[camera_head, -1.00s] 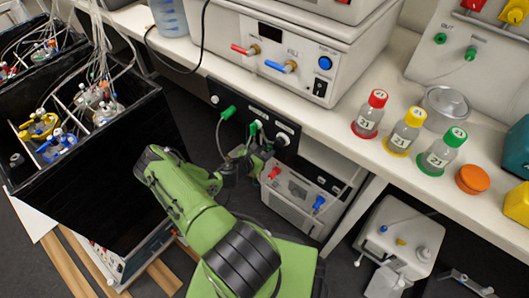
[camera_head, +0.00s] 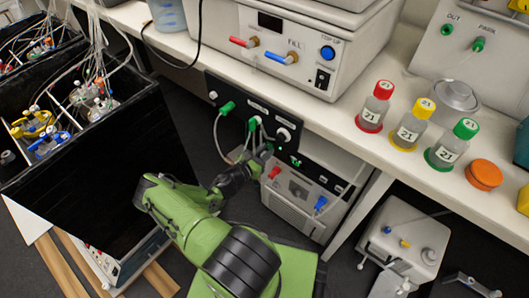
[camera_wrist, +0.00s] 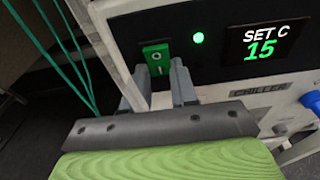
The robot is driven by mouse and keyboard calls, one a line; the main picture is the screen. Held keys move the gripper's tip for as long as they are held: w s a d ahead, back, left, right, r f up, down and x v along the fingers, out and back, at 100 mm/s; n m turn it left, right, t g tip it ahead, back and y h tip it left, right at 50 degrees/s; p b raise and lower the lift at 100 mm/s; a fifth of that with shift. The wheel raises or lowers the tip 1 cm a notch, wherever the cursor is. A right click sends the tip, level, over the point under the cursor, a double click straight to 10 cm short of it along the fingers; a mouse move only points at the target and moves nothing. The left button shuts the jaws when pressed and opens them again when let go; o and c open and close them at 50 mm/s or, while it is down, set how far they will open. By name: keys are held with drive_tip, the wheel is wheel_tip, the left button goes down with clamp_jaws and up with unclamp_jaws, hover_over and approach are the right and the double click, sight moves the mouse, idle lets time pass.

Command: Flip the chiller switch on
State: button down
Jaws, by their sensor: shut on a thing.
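The chiller (camera_head: 292,212) is the pale box under the bench, with red and blue fittings. In the wrist view its front panel has a green rocker switch (camera_wrist: 156,56), a lit green lamp (camera_wrist: 198,37) and a lit display (camera_wrist: 264,42) reading "SET C 15". My gripper (camera_wrist: 157,78) is right at the panel, one grey finger on each side of the switch, shut on it. In the head view my gripper (camera_head: 258,160) reaches the upper left of the chiller, and the switch is hidden there.
Green tubes (camera_wrist: 62,50) hang left of the gripper in the wrist view. A black panel with plugged cables (camera_head: 250,110) hangs under the bench edge just above my gripper. Capped bottles (camera_head: 409,127) stand on the bench. A black-walled crate (camera_head: 120,180) stands on the left.

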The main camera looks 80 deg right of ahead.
drive_tip(key=c, duration=0.9)
unclamp_jaws()
drive_tip(key=p+v, duration=0.3)
drive_tip(key=v, duration=1.2)
drive_tip(key=shift+w+a+f+p, duration=0.1)
drive_tip(key=shift+w+a+p, duration=0.1)
drive_tip(key=shift+a+p, duration=0.2)
